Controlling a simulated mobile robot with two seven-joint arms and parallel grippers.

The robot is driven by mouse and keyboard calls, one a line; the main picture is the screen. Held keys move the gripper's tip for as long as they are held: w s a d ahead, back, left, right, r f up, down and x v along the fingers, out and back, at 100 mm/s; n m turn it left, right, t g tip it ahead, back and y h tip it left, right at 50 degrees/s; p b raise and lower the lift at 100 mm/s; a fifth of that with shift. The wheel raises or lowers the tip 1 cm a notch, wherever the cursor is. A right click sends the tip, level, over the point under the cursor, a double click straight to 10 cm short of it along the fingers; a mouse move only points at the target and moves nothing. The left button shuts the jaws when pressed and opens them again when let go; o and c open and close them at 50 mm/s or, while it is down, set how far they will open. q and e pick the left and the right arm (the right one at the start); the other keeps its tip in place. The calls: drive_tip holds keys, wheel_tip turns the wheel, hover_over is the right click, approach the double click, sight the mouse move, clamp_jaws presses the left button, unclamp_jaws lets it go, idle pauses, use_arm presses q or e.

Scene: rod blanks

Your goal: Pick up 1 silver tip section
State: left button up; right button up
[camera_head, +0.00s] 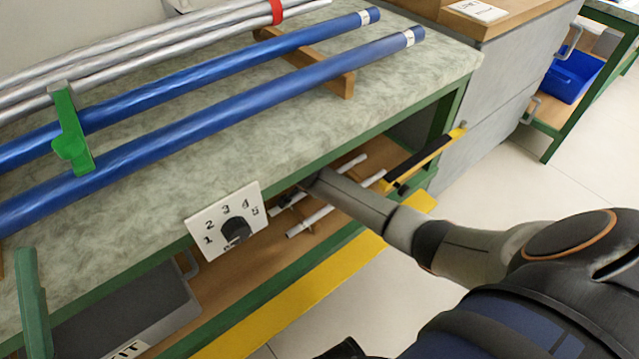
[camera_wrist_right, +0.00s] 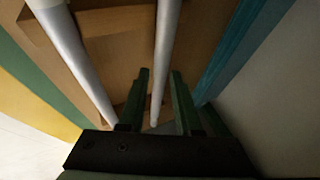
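Two slim silver tip sections lie on the lower shelf under the bench. The nearer one (camera_head: 310,221) runs partly behind my right arm, and the farther one (camera_head: 350,163) is also partly covered. In the right wrist view one silver section (camera_wrist_right: 168,28) runs between the fingers of my right gripper (camera_wrist_right: 160,72). The other section (camera_wrist_right: 68,50) lies outside the left finger. The right fingers are apart with a gap at the section, so they look open around it. In the head view the bench edge and arm hide the right fingertips.
The bench top (camera_head: 330,128) overhangs the shelf closely. Long blue rods (camera_head: 230,105) and silver rods (camera_head: 150,45) lie on it. A numbered dial plate (camera_head: 222,222) hangs at its front edge. A grey bin (camera_head: 140,310) stands on the shelf at left. Open floor lies right.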

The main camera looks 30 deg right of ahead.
clamp_jaws()
idle(0.5)
